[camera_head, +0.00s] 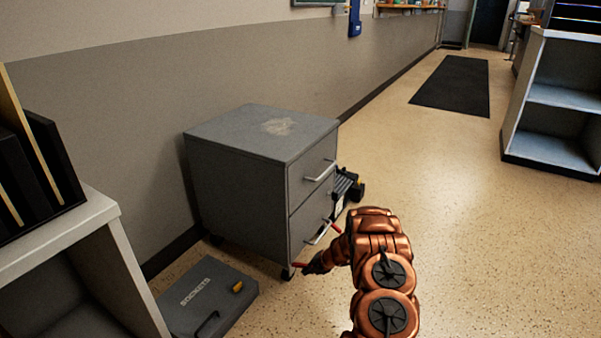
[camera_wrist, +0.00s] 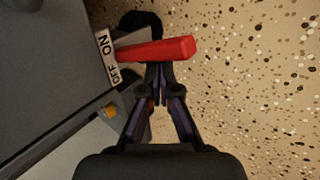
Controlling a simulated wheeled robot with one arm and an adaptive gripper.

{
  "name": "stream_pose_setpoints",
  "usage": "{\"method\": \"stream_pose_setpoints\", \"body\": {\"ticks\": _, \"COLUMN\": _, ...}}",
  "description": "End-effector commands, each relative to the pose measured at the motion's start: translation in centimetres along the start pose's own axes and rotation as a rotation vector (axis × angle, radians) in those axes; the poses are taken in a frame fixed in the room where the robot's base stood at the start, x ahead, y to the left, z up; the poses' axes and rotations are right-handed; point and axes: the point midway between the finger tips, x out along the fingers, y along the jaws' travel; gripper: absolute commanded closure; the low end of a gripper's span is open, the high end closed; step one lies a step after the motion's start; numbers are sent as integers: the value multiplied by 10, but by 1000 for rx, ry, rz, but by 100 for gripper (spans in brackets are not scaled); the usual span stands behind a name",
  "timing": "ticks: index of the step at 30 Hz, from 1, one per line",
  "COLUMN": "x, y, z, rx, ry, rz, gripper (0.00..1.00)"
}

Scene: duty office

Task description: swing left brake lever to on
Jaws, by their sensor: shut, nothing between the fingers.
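The left brake lever is a red bar (camera_wrist: 160,49) low at the front of the grey drawer cabinet (camera_head: 262,136). In the wrist view it sticks out to the right from a white OFF/ON label (camera_wrist: 107,58), ON above and OFF below. The lever lies nearer the ON word. In the head view it shows as a small red piece (camera_head: 299,264) by the front caster (camera_head: 287,273). My gripper (camera_wrist: 159,72) is shut and empty, its tips just below the lever in the wrist view. I cannot tell whether they touch it. Another red piece (camera_head: 336,227) shows further right.
A grey SOCKETS case (camera_head: 208,299) with a yellow latch lies on the floor left of my gripper. Open shelves stand at left (camera_head: 117,211) and right (camera_head: 560,98). The speckled floor at right is clear.

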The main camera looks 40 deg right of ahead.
Motion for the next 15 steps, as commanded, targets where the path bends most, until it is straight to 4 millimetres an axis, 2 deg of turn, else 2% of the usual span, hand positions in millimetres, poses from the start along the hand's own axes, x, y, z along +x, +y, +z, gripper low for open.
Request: {"method": "stream_pose_setpoints", "body": {"ticks": 15, "x": -9, "y": -12, "z": -7, "rx": 3, "ry": 2, "rz": -2, "gripper": 100}}
